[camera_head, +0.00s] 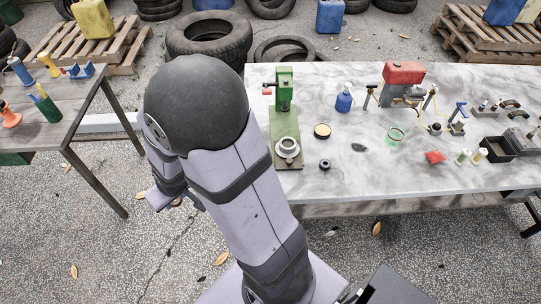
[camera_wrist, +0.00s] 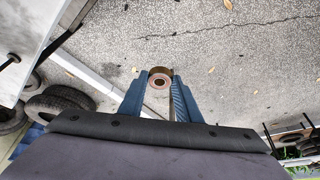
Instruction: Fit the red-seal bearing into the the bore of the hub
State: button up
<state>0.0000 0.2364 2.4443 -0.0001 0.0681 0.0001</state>
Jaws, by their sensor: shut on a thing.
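My gripper (camera_wrist: 160,88) is shut on a bearing (camera_wrist: 159,79) in the wrist view, held between the two blue-grey fingertips. The bearing is a short ring with a brownish-red face and a dark centre hole. Below it is only pavement. In the head view my gripper is mostly hidden behind my arm, left of the marble-topped table and away from the hub. A pale metal hub (camera_head: 288,145) with a round bore stands on the base of the green press (camera_head: 284,105). The bore looks empty, though it is small in the picture.
A small dark ring (camera_head: 324,164) and a round tan-topped tin (camera_head: 322,131) lie right of the press. A wooden table (camera_head: 62,125) with tools is at left. Open pavement lies between the tables.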

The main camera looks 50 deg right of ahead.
jog(key=w+d+r+m+h+p, duration=0.1)
jog(key=w+d+m+p, duration=0.15)
jog(key=d, duration=0.55)
notch_tip(320, 180, up, 3)
jog(key=m+g+h+p, duration=0.2)
jog(key=m+h+p, duration=0.1)
jog(key=m, duration=0.7)
send_over(288, 144)
jog(key=a, duration=0.1)
jog(key=shift+s+a+f+n, duration=0.15)
jog(key=shift+s+a+n, duration=0.1)
jog(key=shift+s, duration=0.2)
jog(key=shift+f, duration=0.1)
jog(key=shift+f+b, duration=2.7)
jog(key=shift+f, duration=0.1)
jog(key=shift+f+b, duration=0.8)
jog(key=shift+b, duration=0.25)
